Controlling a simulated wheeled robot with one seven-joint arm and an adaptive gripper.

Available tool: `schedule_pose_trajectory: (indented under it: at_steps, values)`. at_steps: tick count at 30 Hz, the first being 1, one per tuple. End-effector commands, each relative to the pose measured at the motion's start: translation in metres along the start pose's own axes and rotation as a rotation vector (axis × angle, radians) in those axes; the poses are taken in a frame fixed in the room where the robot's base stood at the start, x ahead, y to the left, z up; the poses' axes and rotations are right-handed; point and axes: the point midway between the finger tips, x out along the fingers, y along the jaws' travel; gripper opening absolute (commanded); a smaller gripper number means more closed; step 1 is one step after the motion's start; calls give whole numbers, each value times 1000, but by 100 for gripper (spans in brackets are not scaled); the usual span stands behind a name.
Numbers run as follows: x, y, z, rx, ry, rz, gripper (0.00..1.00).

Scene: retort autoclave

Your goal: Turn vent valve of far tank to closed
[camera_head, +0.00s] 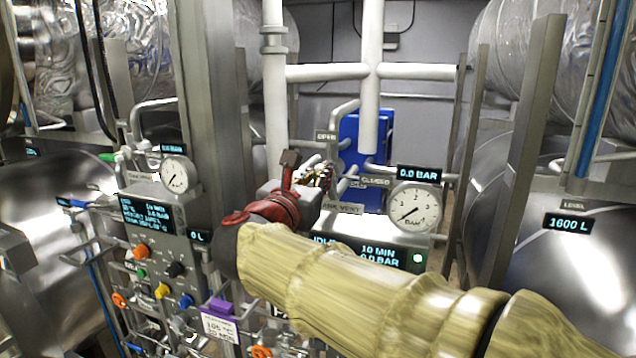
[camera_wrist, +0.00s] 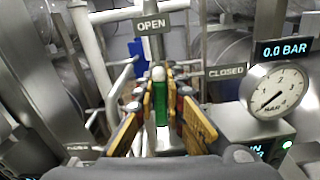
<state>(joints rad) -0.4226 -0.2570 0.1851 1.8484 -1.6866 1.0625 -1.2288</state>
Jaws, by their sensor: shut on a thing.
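The vent valve lever, a green handle (camera_wrist: 162,110) with a pale rounded tip, stands between my fingers in the wrist view. It points up toward the OPEN sign (camera_wrist: 151,25); the CLOSED sign (camera_wrist: 226,71) is to its right. My gripper (camera_wrist: 161,88) is shut on the handle, with tan finger pads on both sides. In the head view my gripper (camera_head: 318,178) is at the valve, between the OPEN sign (camera_head: 325,136) and the CLOSED sign (camera_head: 375,182). There the lever is mostly hidden by the fingers and wrist.
A round gauge (camera_head: 415,207) under a 0.0 BAR display (camera_head: 419,174) stands close to the right of the valve. White pipes (camera_head: 370,90) rise behind it. A steel post (camera_head: 215,120) and a knob panel (camera_head: 165,260) are at left. A large tank (camera_head: 580,180) is at right.

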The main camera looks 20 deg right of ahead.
Motion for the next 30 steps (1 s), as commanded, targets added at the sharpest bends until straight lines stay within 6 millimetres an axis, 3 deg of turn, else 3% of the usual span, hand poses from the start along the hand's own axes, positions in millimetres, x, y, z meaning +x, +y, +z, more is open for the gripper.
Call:
schedule_pose_trajectory:
  at_steps: [30]
  values:
    - [0,-17,-14,937,-2,1,0]
